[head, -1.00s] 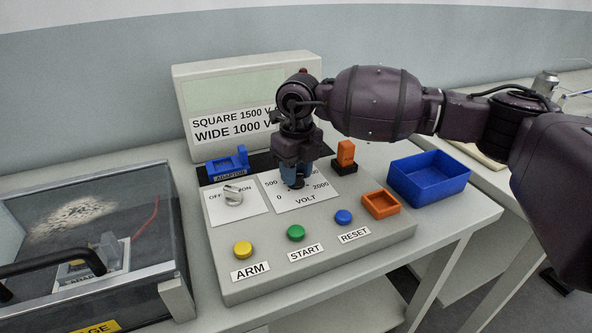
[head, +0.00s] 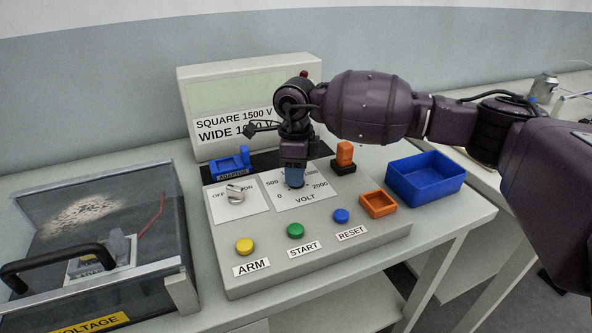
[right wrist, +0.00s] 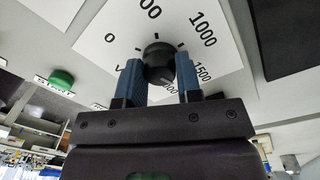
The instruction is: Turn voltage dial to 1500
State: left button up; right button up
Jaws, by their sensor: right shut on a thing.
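The voltage dial shows in the right wrist view as a round black knob (right wrist: 158,55) on a white plate (right wrist: 112,45) marked 0, 1000, 1500 and other numbers. In the head view its plate (head: 316,199) is labelled VOLT, and the knob is hidden by my gripper. My right gripper (head: 294,182) points down over the plate. Its blue fingers are on both sides of the knob and shut on it. A small light mark shows on the knob's lower edge in the wrist view; I cannot tell the exact value. My left gripper is not in view.
The panel has an off/on knob (head: 235,193), and yellow (head: 244,246), green (head: 295,230) and blue (head: 341,216) buttons. An orange holder (head: 378,204) and blue bin (head: 426,178) stand right. The display (head: 228,100) reads SQUARE 1500 V. A clear-lidded box (head: 95,240) stands left.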

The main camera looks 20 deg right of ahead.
jog(key=shift+n, duration=1.1)
jog(key=o, duration=0.9)
jog(key=shift+o, duration=0.2)
jog(key=shift+r, duration=0.6)
notch_tip(320, 180, up, 10)
jog(key=p, duration=0.1)
jog(key=shift+w+f, duration=0.15)
jog(key=shift+w, duration=0.05)
